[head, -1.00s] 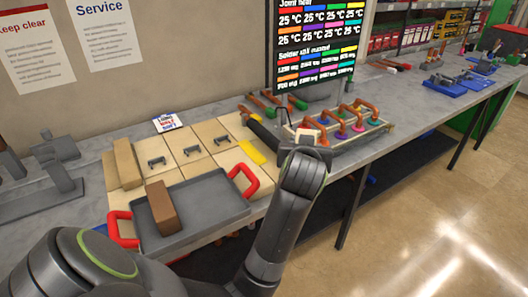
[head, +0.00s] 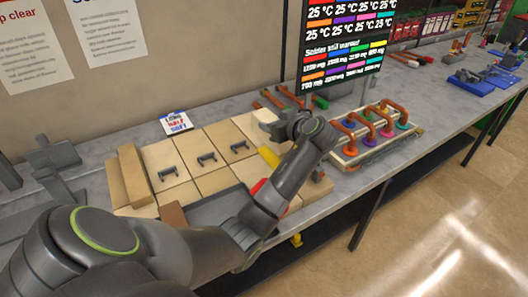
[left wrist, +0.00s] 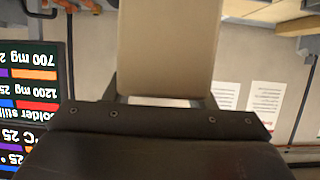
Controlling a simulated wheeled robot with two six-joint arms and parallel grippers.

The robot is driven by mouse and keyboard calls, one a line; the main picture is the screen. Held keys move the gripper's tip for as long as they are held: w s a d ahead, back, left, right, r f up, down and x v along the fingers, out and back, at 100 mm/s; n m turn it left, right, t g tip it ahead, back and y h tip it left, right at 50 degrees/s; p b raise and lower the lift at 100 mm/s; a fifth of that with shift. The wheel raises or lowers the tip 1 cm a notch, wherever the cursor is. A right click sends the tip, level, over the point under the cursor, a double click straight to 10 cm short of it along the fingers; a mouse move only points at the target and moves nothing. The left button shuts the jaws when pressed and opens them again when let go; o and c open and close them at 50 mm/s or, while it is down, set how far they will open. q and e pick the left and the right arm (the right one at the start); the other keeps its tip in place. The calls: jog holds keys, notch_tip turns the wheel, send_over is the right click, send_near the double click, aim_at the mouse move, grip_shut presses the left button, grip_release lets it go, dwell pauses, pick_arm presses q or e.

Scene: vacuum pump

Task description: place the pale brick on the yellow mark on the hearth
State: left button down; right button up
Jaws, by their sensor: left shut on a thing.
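The pale brick (head: 262,117) is in my left gripper (head: 274,125), which is shut on it. In the left wrist view the brick (left wrist: 168,45) fills the top middle, standing out from the jaw. In the head view the brick appears over the far right part of the tiled hearth (head: 213,178); whether it touches the hearth I cannot tell. The yellow mark (head: 268,156) is a strip on the hearth, just below the brick in the picture and partly bordered by my arm. My right gripper is not in view.
A grey tray (head: 212,207) with a brown brick (head: 172,214) and a red handle (head: 257,187) lies in front, partly behind my arm. Tan bricks (head: 131,175) stand at the hearth's left. A rack with coloured knobs (head: 372,137) stands right. A display (head: 345,45) rises behind.

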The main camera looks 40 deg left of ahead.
pick_arm(q)
jog(key=shift+a+r, duration=0.15)
jog(key=shift+f, duration=0.25)
notch_tip(320, 180, down, 5)
jog(key=shift+r+p, duration=0.1)
jog(key=shift+p, duration=0.75)
notch_tip(320, 180, down, 3)
jog(key=shift+f+p, duration=0.2)
jog(key=shift+p, duration=0.25)
jog(key=shift+f, duration=0.45)
jog(key=c, duration=0.9)
grip_release()
jog(key=shift+f, duration=0.15)
jog(key=shift+o, duration=1)
jog(key=shift+s, duration=0.1)
jog(key=shift+o, duration=0.4)
jog(key=shift+d, duration=0.2)
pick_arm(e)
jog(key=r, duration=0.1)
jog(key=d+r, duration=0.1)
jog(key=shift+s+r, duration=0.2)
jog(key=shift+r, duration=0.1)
